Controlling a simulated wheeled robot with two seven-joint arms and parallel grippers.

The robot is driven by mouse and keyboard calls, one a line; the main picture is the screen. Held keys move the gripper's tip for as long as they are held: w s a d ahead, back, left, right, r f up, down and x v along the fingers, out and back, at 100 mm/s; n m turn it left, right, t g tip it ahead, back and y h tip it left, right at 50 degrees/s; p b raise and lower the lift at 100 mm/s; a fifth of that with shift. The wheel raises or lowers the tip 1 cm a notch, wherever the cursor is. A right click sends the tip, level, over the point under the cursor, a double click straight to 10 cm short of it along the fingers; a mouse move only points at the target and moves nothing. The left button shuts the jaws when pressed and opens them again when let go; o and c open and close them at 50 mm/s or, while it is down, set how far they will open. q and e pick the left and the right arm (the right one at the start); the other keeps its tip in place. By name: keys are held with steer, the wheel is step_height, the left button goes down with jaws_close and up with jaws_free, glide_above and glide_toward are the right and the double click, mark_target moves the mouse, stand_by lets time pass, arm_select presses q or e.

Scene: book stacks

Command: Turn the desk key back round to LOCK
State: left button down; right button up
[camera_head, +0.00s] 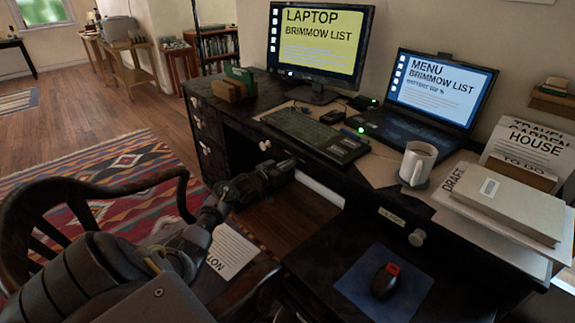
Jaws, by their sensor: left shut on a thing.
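The dark wooden desk (345,195) runs along the wall, with a pale strip at its front beside my gripper. My left gripper (281,171) is at the desk's front, below the keyboard, and is shut. The desk key is hidden by the fingers, where it appears to be held. I cannot make out which way the key points, nor any LOCK mark. My right gripper is not in view.
A wooden chair (45,205) stands at the left, close to my left arm. On the desk are a keyboard (312,130), a monitor (318,45), a laptop (437,90), a white mug (417,163) and books (505,205). A mouse (385,281) lies on a blue pad (352,287).

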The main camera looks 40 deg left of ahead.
arm_select(q)
steer(key=m, duration=0.4)
steer(key=shift+m, duration=1.6)
steer(key=shift+d+m, duration=0.1)
steer(key=shift+m, duration=1.3)
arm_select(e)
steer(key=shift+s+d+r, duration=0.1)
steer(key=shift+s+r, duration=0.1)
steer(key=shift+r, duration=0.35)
arm_select(q)
steer(key=c, duration=1.6)
jaws_free()
steer(key=shift+o, duration=0.2)
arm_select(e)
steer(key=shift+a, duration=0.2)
